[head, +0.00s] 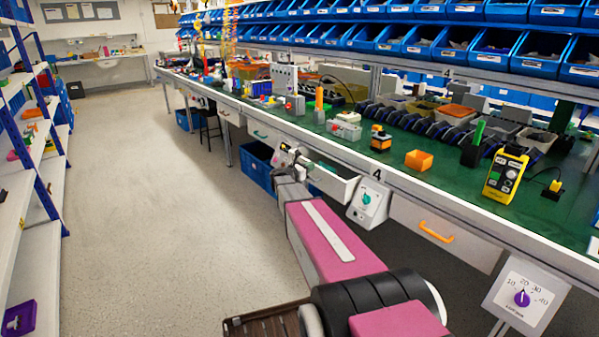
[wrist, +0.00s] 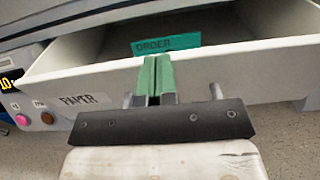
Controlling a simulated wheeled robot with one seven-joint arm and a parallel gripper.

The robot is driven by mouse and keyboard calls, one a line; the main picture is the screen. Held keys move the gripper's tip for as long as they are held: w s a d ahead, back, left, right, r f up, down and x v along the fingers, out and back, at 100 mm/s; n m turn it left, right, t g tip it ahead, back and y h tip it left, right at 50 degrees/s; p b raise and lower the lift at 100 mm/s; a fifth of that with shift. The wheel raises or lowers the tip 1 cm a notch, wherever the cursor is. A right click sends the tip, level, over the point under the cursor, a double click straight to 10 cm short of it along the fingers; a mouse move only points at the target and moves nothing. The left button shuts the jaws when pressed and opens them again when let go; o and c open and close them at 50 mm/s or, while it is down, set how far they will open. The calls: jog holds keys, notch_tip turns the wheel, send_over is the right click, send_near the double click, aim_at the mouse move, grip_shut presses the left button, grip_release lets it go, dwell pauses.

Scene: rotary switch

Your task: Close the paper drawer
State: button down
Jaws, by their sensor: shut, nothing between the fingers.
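The paper drawer (wrist: 225,65) is open in the wrist view, with a white front panel and the label PAPER (wrist: 85,99) on its left part. A green ORDER card (wrist: 166,44) stands inside it. In the head view the drawer (head: 336,188) sticks out from under the workbench, partly hidden by my arm. My gripper (wrist: 157,62) has its green fingers shut together with nothing between them. The fingertips overlap the top rim of the drawer front in the picture; I cannot tell whether they touch it. My gripper is small in the head view (head: 306,163).
A white box with a green knob (head: 367,199) hangs right of the drawer. Further right are a shut drawer with an orange handle (head: 436,232) and a purple dial (head: 522,298). A blue bin (head: 257,167) stands under the bench. The aisle floor (head: 170,210) at left is free.

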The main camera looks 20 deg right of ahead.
jog(key=shift+x, duration=3.05)
